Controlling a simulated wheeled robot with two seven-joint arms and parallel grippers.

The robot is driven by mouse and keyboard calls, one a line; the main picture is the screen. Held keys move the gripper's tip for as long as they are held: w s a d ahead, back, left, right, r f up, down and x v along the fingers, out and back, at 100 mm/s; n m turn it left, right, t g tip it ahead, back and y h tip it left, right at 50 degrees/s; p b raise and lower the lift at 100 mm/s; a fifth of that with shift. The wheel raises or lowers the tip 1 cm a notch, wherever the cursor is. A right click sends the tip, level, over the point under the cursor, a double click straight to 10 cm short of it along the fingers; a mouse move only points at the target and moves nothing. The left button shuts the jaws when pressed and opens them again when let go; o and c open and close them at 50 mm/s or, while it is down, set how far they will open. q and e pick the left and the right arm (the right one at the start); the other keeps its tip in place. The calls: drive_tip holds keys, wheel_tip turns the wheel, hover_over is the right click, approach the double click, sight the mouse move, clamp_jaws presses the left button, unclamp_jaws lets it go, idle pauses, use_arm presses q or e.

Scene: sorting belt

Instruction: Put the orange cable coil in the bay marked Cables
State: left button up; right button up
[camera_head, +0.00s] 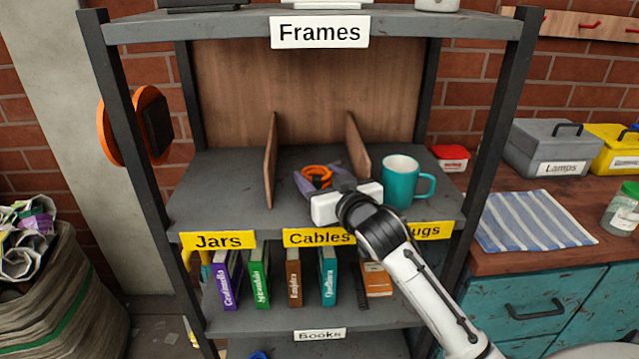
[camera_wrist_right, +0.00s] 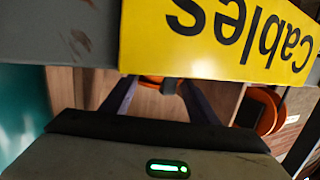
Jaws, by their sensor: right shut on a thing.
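The orange cable coil (camera_head: 318,173) is between the fingers of my right gripper (camera_head: 322,182), inside the middle bay above the yellow Cables label (camera_head: 318,237). The gripper is shut on it, between the two wooden dividers. Whether the coil touches the shelf board cannot be told. In the right wrist view, the Cables label (camera_wrist_right: 225,35) appears upside down and covers part of the view. A sliver of the orange coil (camera_wrist_right: 152,79) shows between the dark fingers. My left gripper is not in view.
A left divider (camera_head: 271,165) and a right divider (camera_head: 357,148) bound the bay. A teal mug (camera_head: 400,182) stands close to the right of my gripper, above the partly covered Mugs label (camera_head: 432,230). The Jars bay (camera_head: 222,190) is empty. Books (camera_head: 259,277) stand below.

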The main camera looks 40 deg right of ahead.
drive_tip(key=shift+f, duration=0.5)
drive_tip(key=shift+r, duration=0.1)
drive_tip(key=o, duration=1.1)
drive_tip(key=v, duration=1.2)
